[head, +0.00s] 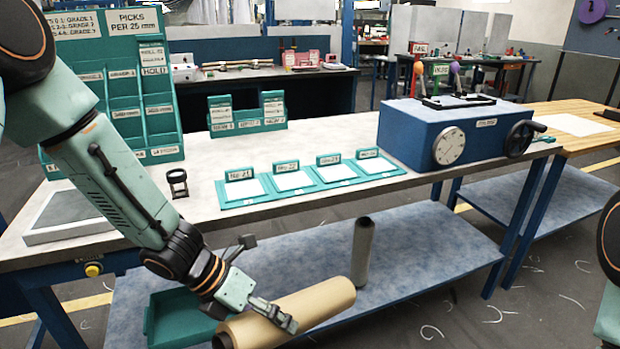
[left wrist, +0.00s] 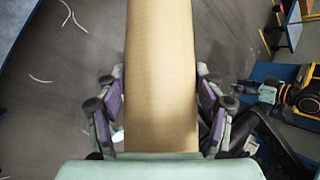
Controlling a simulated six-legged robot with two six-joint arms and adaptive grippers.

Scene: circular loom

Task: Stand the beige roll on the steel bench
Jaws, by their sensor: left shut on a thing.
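The beige roll (head: 318,306) lies near-horizontal in the head view, in front of the bench's lower shelf. My left gripper (head: 275,314) is shut around it. In the left wrist view the roll (left wrist: 162,75) runs away from me between the two finger pads. The steel bench (head: 330,222) has a pale grey top, above and behind the roll. Whether the roll touches anything below is not clear. In the left wrist view, a small teal and dark part at the right may be my right gripper (left wrist: 266,93); its fingers are not clear.
A dark grey roll (head: 363,250) stands upright on the lower shelf (head: 430,245). A green bin (head: 172,318) is beside my left wrist. The benchtop holds a card tray (head: 305,192), a small black stand (head: 178,184) and a blue box (head: 450,135).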

